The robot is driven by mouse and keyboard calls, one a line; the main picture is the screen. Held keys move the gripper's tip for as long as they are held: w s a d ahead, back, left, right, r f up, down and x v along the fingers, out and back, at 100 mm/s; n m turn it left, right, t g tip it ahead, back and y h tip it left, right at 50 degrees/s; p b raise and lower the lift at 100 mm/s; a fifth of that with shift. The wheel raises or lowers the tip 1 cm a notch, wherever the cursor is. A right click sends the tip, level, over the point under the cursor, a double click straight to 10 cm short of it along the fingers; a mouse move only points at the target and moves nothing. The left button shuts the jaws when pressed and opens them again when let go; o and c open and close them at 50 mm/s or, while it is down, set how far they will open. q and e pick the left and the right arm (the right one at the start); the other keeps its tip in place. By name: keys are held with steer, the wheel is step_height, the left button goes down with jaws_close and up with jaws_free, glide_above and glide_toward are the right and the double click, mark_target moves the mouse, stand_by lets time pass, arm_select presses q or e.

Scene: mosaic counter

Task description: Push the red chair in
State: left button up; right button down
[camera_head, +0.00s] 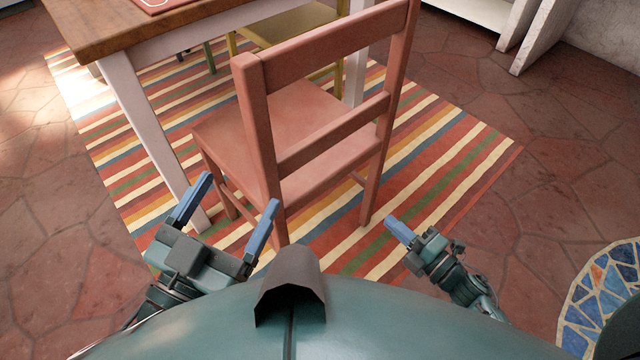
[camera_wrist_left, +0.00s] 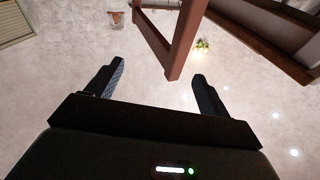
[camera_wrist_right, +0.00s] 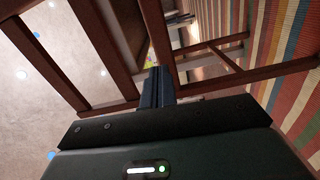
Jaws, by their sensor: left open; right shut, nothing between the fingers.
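The red chair (camera_head: 300,115) stands in the middle of the head view, its slatted back towards me and its seat partly under the table's near side. My left gripper (camera_head: 238,192) is open and empty beside the chair's near left post; one finger overlaps that leg in the picture, and I cannot tell whether it touches. In the left wrist view a chair post (camera_wrist_left: 181,45) rises beyond the open fingers. My right gripper (camera_head: 393,222) is shut and empty, just right of the chair's right rear leg. In the right wrist view the chair frame (camera_wrist_right: 160,30) fills the space ahead of the fingers.
The wooden table (camera_head: 110,28) with white legs stands at the upper left. A yellow chair (camera_head: 290,25) is beyond the red one. A striped rug (camera_head: 440,150) lies under them on stone tiles. A round mosaic top (camera_head: 605,300) is at the lower right. Floor to the right is clear.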

steer(key=f, duration=0.2)
steer(key=n+b, duration=0.1)
steer(key=b, duration=0.3)
glide_toward(338, 181)
steer(key=x, duration=0.5)
steer(key=shift+w+a, duration=0.15)
steer(key=shift+w, duration=0.1)
steer(key=shift+w+a, duration=0.25)
steer(key=shift+w, duration=0.15)
arm_select(q)
steer(key=r+m+h, duration=0.1)
steer(key=w+r+m+t+h, duration=0.1)
steer(key=a+r+h, duration=0.1)
steer(key=shift+w+r+m+t, duration=0.2)
steer(key=shift+w+m+t, duration=0.1)
steer(key=shift+w+m, duration=0.1)
arm_select(e)
steer(key=shift+w+a, duration=0.1)
